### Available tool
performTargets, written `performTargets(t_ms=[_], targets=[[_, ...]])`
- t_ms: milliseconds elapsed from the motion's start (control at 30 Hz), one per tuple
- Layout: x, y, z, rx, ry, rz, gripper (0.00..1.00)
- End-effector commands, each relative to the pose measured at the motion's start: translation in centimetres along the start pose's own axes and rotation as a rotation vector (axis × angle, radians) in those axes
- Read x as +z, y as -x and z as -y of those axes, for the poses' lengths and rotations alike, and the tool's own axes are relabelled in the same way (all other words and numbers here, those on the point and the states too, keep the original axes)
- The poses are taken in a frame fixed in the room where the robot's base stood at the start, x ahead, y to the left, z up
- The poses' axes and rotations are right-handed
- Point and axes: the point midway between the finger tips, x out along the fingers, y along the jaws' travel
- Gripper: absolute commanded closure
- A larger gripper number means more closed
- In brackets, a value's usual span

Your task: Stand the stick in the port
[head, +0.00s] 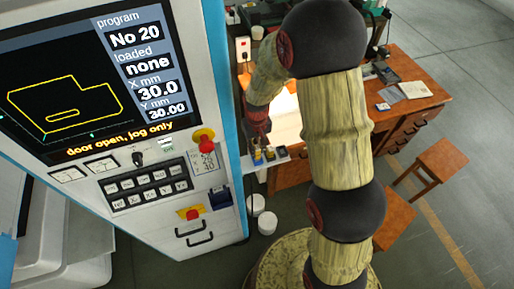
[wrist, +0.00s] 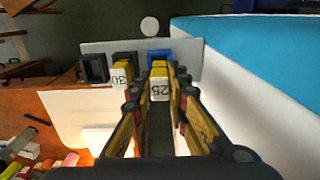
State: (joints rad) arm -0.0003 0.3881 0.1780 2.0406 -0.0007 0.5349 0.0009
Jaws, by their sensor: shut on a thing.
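My gripper (wrist: 159,92) is shut on a yellow stick with a white label reading 25 (wrist: 159,84), between its fingertips in the wrist view. The held stick is in line with a blue holder (wrist: 158,56) on a grey rack (wrist: 190,58); whether it still sits in it cannot be told. Another yellow stick marked 30 (wrist: 121,72) stands in the black holder beside it. A black holder (wrist: 95,68) at the left looks empty. In the head view, small yellow sticks (head: 257,157) show below my arm, and a dark blue socket (head: 220,197), possibly the port, is on the machine panel.
The machine's screen (head: 70,85) reads program No 20, loaded none, door open. Buttons and a red knob (head: 204,136) are on its panel. A wooden desk (head: 410,65) and stools (head: 442,158) stand right. White pots (head: 267,222) are on the floor by the machine.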

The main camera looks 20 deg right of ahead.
Motion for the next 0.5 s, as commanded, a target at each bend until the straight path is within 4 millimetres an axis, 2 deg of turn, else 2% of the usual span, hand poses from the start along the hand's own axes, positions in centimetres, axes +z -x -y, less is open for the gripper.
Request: performTargets(t_ms=[500], targets=[[0.0, -1.0, 0.0, 0.0, 0.0, 0.0, 1.0]])
